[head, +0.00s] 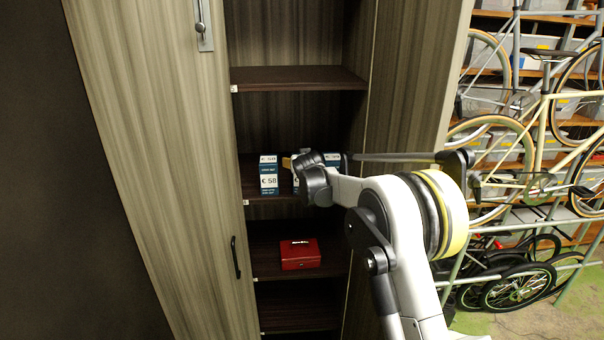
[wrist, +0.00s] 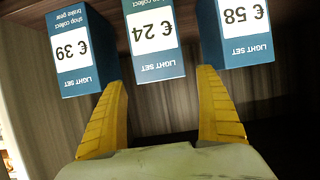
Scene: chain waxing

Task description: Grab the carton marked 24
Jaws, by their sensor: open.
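The carton marked 24 (wrist: 153,38) is a blue box with a white price label, upside down in the wrist view, between two similar cartons. My gripper (wrist: 167,92) is open, with its yellow fingers apart. In the wrist view the carton marked 24 lies ahead of the gap between the fingertips, and no finger is seen closed on it. In the head view my gripper (head: 290,162) is at the cabinet's middle shelf, and my wrist largely hides the cartons behind it. I cannot tell the carton marked 24 there.
The carton marked 58 (wrist: 235,32) and the carton marked 39 (wrist: 80,50) stand close on either side. The carton marked 58 (head: 268,175) is left of my gripper in the head view. A shelf (head: 300,79) is above, and a red box (head: 300,255) sits below.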

